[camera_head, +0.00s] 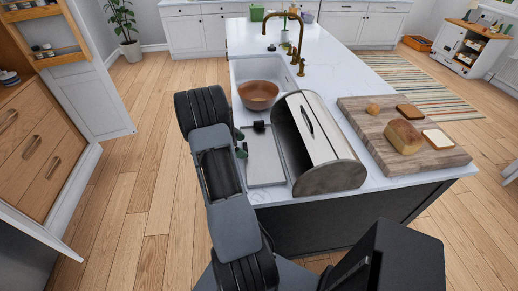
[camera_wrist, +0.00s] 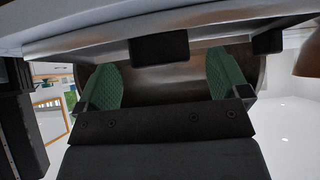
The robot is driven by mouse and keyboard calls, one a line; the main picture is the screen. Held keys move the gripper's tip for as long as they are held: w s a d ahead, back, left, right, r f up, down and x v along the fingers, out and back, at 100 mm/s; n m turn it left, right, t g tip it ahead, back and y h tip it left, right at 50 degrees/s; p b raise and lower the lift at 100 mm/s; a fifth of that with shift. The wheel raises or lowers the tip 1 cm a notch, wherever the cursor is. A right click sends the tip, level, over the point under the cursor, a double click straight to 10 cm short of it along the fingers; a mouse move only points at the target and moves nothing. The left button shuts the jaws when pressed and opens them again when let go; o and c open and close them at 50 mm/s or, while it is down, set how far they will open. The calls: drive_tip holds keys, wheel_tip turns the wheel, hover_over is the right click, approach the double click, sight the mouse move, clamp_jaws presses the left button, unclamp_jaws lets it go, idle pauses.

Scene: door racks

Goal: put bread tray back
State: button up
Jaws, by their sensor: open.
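The flat grey bread tray (camera_head: 265,163) lies on the island counter along the left side of the metal bread bin (camera_head: 330,172). A small black block (camera_head: 259,126) shows at the tray's far end. My gripper (camera_head: 240,143) is at the tray's left edge, its green fingertips apart. In the wrist view my open gripper (camera_wrist: 163,80) has a green pad on each side, with nothing held between them. A black block (camera_wrist: 159,49) on a pale metal edge lies beyond and between the pads. I cannot tell whether anything touches. The bin's dark curved inside is behind it.
A brown bowl (camera_head: 258,95) sits in or over the sink beyond the tray, near the gold tap (camera_head: 298,45). Right of the bin is a wooden board (camera_head: 367,131) with a loaf (camera_head: 404,137), slices and a bun. The floor left of the island is clear.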

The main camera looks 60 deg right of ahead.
drive_tip(key=shift+x, duration=1.25)
drive_tip(key=c, duration=1.2)
drive_tip(key=shift+r, duration=0.1)
